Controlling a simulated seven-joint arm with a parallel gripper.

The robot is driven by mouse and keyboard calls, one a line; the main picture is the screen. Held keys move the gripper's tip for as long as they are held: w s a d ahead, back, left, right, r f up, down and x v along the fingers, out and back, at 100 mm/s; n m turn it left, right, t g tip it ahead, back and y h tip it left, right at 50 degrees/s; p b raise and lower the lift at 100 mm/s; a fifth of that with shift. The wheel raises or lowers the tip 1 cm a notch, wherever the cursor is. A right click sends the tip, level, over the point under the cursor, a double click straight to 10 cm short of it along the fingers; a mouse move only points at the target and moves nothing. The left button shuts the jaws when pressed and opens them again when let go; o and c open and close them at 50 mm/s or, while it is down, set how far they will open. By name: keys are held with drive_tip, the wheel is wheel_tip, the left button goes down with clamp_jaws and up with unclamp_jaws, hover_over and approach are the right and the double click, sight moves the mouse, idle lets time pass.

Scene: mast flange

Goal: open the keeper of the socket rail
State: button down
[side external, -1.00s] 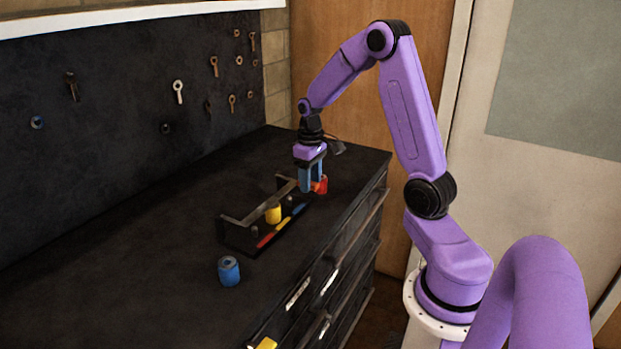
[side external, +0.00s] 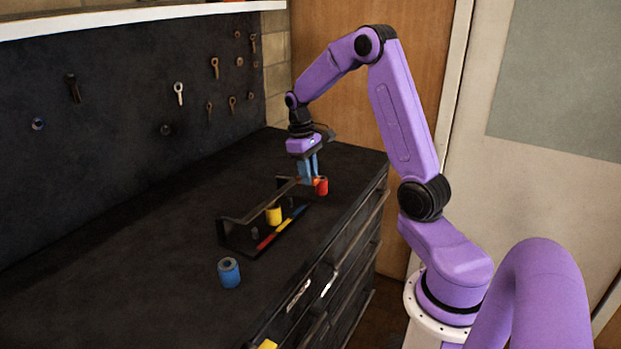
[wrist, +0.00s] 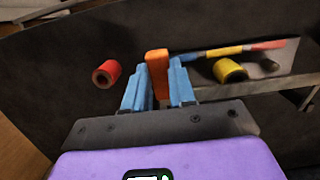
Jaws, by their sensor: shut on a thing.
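The socket rail (side external: 232,238) is a dark tray on the bench with red, yellow and blue marks along its near edge. Its keeper (side external: 250,212) is a grey bar running lengthwise above the rail; it also shows in the wrist view (wrist: 270,85). An orange tab (wrist: 157,68) stands between the blue fingers of my gripper (wrist: 158,88), which is shut on it at the rail's far end. My gripper (side external: 308,179) is slightly tilted in the side view. A yellow socket (side external: 273,215) stands in the rail; bare pegs show beside it.
A red socket (side external: 321,186) stands on the bench close beside my fingers, apart from the rail. A blue socket (side external: 229,272) stands nearer the camera. Keys and rings hang on the dark back panel (side external: 120,110). The bench left of the rail is clear.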

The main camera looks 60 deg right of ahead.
drive_tip(key=w+r+g, duration=0.1)
drive_tip(key=g, duration=0.1)
drive_tip(key=w+r+g, duration=0.1)
drive_tip(key=r, duration=0.1)
drive_tip(key=shift+w+r+g, duration=0.15)
drive_tip(key=shift+w+g, duration=0.1)
drive_tip(key=shift+g, duration=0.15)
drive_tip(key=shift+w+r+g, duration=1.05)
drive_tip(key=shift+w+g, duration=0.2)
drive_tip(key=shift+g, duration=0.35)
drive_tip(key=c, duration=0.9)
unclamp_jaws()
